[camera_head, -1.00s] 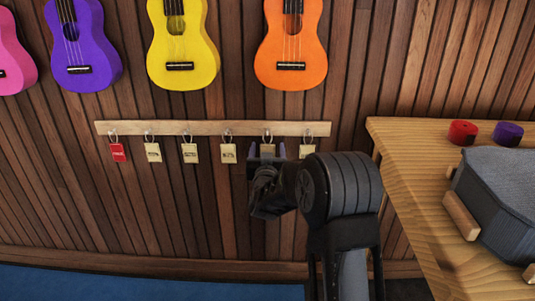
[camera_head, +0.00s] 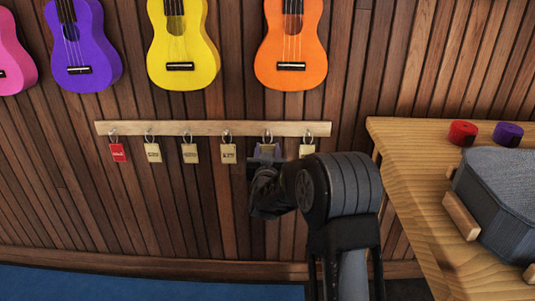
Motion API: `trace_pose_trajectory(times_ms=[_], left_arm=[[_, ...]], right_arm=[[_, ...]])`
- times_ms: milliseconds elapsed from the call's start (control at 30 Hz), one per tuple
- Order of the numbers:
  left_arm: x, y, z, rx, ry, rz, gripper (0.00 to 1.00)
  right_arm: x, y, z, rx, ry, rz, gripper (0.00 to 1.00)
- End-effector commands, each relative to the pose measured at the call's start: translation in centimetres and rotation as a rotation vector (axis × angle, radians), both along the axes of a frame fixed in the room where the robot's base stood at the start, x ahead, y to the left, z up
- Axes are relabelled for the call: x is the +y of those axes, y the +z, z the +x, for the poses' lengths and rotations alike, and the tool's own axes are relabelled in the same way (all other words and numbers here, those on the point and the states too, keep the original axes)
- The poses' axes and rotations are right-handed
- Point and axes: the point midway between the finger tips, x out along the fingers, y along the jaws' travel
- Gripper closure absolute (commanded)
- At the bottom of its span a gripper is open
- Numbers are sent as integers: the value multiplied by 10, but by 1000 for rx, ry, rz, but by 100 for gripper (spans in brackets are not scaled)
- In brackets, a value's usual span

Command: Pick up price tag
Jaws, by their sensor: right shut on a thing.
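A wooden rail (camera_head: 170,128) on the wall carries a row of hooks with price tags. A red price tag (camera_head: 118,152) hangs at the left end. Several cream price tags hang to its right, among them one (camera_head: 228,153) just left of my gripper and one (camera_head: 307,150) at the right end. My right gripper (camera_head: 267,153) is at the cream price tag (camera_head: 267,149) second from the right, shut on it. The tag is still under its hook, and its lower part is hidden by the gripper. My left gripper is not in view.
Several ukuleles hang above the rail, including a yellow one (camera_head: 183,50) and an orange one (camera_head: 290,50). At the right is a wooden counter (camera_head: 410,150) with a red roll (camera_head: 462,132), a purple roll (camera_head: 507,133) and a grey case (camera_head: 500,195).

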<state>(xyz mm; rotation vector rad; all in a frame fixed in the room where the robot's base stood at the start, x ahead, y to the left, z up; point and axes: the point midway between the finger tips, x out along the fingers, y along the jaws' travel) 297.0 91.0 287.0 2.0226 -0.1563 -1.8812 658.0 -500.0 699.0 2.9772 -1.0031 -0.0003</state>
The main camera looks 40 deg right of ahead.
Motion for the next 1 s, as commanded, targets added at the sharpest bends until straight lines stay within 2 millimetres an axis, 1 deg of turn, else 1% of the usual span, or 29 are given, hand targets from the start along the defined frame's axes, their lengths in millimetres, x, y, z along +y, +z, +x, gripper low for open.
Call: trace_pose_trajectory(times_ms=[300,433,533,567,767,867,1000], left_arm=[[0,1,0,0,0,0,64],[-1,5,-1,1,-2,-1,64],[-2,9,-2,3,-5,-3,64],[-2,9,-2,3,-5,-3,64],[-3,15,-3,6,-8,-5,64],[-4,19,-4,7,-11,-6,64],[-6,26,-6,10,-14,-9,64]], right_arm=[[0,2,0,-1,0,-1,97],[0,9,0,-1,0,0,97],[0,19,0,-2,0,1,97],[2,17,-2,0,1,2,97],[23,17,-29,0,1,1,97],[38,18,-49,1,3,2,97],[64,18,-82,0,3,3,97]])
